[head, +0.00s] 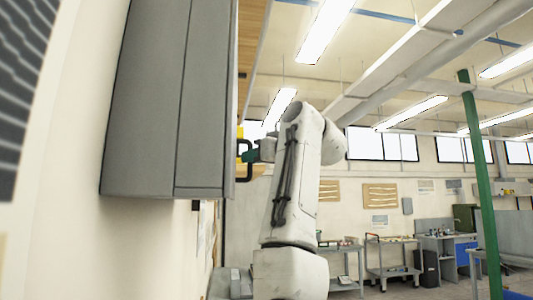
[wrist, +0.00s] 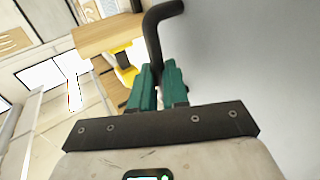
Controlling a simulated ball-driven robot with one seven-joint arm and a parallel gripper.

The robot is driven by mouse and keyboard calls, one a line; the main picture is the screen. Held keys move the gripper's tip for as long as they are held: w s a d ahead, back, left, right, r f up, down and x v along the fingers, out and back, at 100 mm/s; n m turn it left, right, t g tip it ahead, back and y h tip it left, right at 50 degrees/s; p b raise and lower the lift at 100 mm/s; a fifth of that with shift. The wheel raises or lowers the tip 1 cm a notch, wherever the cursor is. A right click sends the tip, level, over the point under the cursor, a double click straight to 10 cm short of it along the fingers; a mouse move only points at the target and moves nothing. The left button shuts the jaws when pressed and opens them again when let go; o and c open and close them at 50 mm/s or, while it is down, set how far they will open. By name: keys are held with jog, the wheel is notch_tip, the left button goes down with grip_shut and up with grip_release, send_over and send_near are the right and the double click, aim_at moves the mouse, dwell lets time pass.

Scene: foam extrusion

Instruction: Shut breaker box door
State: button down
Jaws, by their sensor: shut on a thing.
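The grey breaker box (head: 145,100) is on the wall at the upper left of the head view, seen from the side and below. Its door (head: 206,110) faces right and looks about flush with the box; I cannot tell whether a small gap is left. A black bent handle (head: 243,176) sticks out from the door. The handle (wrist: 155,30) and the grey door face (wrist: 245,50) also show in the wrist view. My gripper (head: 250,157), with teal fingers (wrist: 158,88), is shut on the handle. The fingers hide the gripped part.
A wooden surface (wrist: 108,32) and a yellow thing (wrist: 127,58) lie beyond the handle in the wrist view. A green post (head: 482,190), carts (head: 392,262) and workbenches stand far to the right. The room right of my arm looks open.

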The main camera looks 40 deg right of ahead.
jog(key=shift+w+a, duration=0.45)
jog(key=shift+w, duration=0.1)
jog(key=c, duration=1.5)
grip_release()
jog(key=shift+d, duration=0.1)
jog(key=shift+o, duration=0.7)
jog(key=shift+d, duration=0.15)
jog(key=shift+o, duration=0.8)
jog(key=shift+w, duration=0.1)
jog(key=shift+o, duration=0.4)
jog(key=shift+a, duration=0.2)
jog(key=s+d+b, duration=0.1)
jog(key=s+b, duration=0.3)
jog(key=s, duration=0.7)
jog(key=shift+w+d, duration=0.1)
